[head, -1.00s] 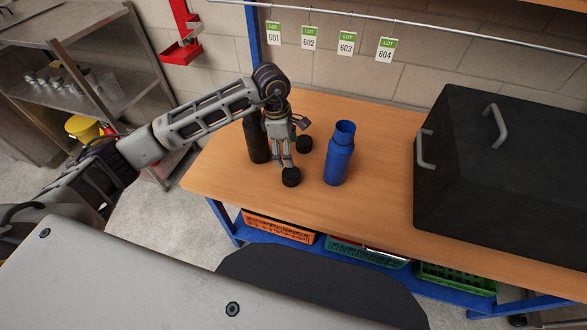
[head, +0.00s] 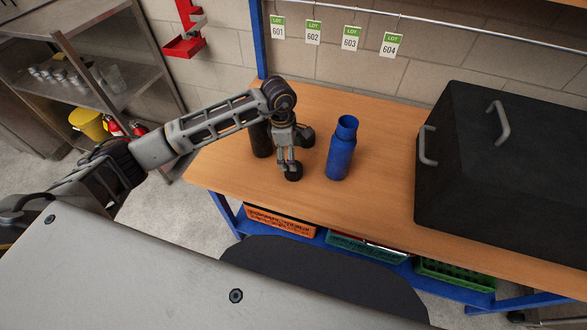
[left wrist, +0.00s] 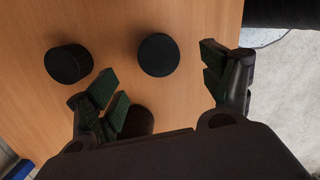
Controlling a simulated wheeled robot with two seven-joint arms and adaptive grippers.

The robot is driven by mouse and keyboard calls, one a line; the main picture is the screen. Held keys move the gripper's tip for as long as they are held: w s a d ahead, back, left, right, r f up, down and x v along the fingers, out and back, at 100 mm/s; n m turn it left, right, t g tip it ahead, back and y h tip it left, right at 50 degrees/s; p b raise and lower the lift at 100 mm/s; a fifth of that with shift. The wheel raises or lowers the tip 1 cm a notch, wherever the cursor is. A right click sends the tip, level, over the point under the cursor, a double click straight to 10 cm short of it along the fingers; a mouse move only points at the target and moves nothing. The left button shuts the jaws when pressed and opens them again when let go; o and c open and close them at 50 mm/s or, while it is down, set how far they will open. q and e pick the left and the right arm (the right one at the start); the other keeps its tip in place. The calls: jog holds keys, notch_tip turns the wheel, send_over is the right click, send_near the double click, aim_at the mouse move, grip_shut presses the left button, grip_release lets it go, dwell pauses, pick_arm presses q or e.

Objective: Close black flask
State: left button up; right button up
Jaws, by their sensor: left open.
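The black flask (head: 260,139) stands upright on the wooden table, partly hidden behind my left arm; its top is covered. Two black caps lie on the table: a front cap (head: 293,172) and a back cap (head: 307,136). My left gripper (head: 288,163) points down, open and empty, just above the front cap. In the left wrist view the front cap (left wrist: 158,55) shows between the open fingers (left wrist: 163,78), and the back cap (left wrist: 68,64) lies left of it. A dark rounded shape behind one finger there looks like the flask. My right gripper is out of view.
An open blue flask (head: 342,150) stands right of the caps. A big black lidded box (head: 500,165) fills the table's right side. Crates (head: 280,221) sit on the shelf below. The front strip of table (head: 250,190) is clear.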

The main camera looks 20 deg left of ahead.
pick_arm(q)
notch_tip(320, 180, down, 2)
jog(key=shift+d+f, duration=0.1)
jog(key=shift+d, duration=0.05)
jog(key=shift+f, duration=0.6)
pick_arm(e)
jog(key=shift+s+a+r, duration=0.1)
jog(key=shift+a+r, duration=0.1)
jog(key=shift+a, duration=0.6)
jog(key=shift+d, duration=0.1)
pick_arm(q)
jog(key=shift+f, duration=0.1)
jog(key=shift+d+f+p, duration=0.15)
jog(key=shift+f+p, duration=0.25)
jog(key=shift+f, duration=0.05)
jog(key=shift+w+d+f+p, duration=0.1)
jog(key=shift+f+p, duration=0.1)
jog(key=shift+f, duration=0.8)
jog(key=shift+w+d+f+p, duration=0.1)
jog(key=shift+f+p, duration=0.1)
jog(key=shift+f, duration=0.85)
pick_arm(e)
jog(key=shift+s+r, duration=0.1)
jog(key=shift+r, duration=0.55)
